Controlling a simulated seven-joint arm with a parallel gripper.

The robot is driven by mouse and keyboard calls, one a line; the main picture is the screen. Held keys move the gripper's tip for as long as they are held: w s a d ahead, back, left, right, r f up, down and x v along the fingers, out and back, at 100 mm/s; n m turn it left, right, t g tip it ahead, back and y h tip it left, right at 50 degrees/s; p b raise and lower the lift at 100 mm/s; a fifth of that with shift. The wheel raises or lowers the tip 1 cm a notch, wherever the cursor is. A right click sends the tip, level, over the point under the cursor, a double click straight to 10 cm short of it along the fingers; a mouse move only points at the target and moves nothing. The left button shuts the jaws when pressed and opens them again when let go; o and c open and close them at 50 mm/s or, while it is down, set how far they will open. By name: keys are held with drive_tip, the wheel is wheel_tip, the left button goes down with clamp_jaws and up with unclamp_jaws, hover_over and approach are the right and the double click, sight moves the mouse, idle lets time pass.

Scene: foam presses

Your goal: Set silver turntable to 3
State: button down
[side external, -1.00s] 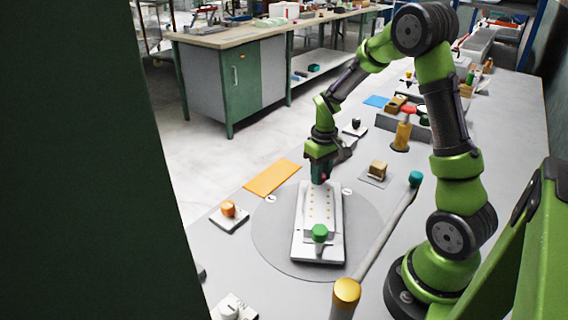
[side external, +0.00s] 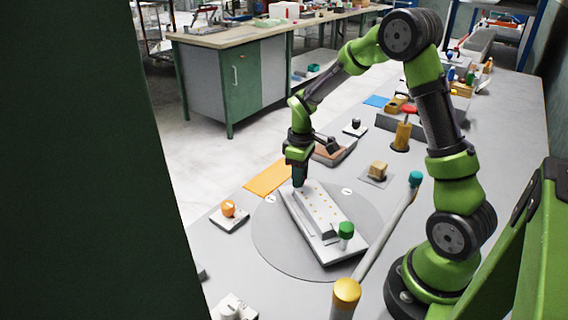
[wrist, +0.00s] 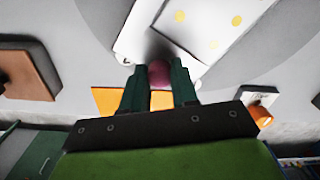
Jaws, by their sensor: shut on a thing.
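The silver turntable is a flat grey disc (side external: 275,235) on the bench with a long white plate (side external: 325,262) across it. The plate lies slanted, its far end to the left and its near end to the right. Yellow dots mark its raised middle, and a green knob (side external: 346,230) stands at its near end. My gripper (side external: 299,184) is at the far end of the plate. In the wrist view its fingers (wrist: 158,88) are shut on a dark pink round knob (wrist: 159,73). Small white labels (side external: 347,191) sit at the disc's far edge; their figures are too small to read.
An orange mat (side external: 268,178) lies beyond the disc, and an orange knob on a base (side external: 228,209) stands to its left. A brown-topped block (side external: 335,150) is right behind my gripper. A long bar with a yellow end (side external: 347,291) runs along the right.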

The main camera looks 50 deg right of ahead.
drive_tip(key=shift+w+a+r+n, duration=0.1)
drive_tip(key=shift+w+a+n, duration=0.25)
drive_tip(key=shift+a+n, duration=0.55)
drive_tip(key=shift+w+a+n, duration=0.35)
drive_tip(key=shift+a+n, duration=0.45)
drive_tip(key=shift+n, duration=0.1)
drive_tip(key=shift+w+a+n, duration=0.15)
drive_tip(key=shift+a+n, duration=1.15)
drive_tip(key=shift+a, duration=0.25)
drive_tip(key=c, duration=0.9)
unclamp_jaws()
drive_tip(key=shift+o, duration=0.2)
drive_tip(key=shift+d, duration=0.1)
wheel_tip(320, 180, up, 17)
